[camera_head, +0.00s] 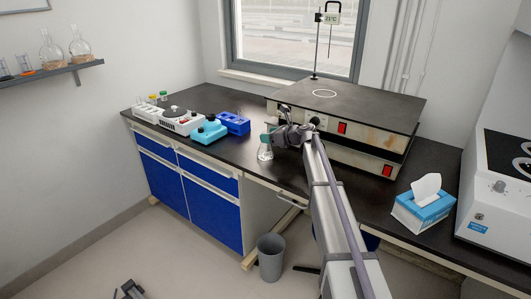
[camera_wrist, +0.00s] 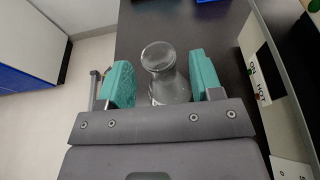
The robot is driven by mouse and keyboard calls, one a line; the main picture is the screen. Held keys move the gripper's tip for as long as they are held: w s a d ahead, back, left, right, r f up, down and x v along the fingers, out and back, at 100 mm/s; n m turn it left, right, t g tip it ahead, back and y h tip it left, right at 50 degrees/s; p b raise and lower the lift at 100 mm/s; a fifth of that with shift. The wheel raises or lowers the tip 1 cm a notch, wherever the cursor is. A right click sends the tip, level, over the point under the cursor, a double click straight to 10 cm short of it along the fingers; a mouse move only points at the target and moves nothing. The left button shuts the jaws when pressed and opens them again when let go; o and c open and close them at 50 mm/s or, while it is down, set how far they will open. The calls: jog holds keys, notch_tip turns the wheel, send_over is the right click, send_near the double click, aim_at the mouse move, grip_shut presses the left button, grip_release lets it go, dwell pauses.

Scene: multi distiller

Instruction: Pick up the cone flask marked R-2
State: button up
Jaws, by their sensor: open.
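A clear glass cone flask (camera_head: 265,150) stands upright on the black bench top, just left of the hotplate unit. No R-2 mark can be read on it. In the wrist view the flask (camera_wrist: 168,80) shows between the two teal fingers of my gripper (camera_wrist: 160,82), with a visible gap on each side. My gripper (camera_head: 270,137) is open and empty at the flask's neck height in the head view. The lower part of the flask is partly hidden by the gripper body in the wrist view.
A large hotplate unit (camera_head: 345,105) stands close on the right. A blue rack (camera_head: 235,123), a blue device (camera_head: 208,131) and a white device (camera_head: 180,121) stand to the left. A tissue box (camera_head: 422,208) is at right. The bench's front edge is near the flask.

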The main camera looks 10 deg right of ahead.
jog(key=shift+x, duration=1.25)
jog(key=shift+d, duration=0.1)
grip_shut()
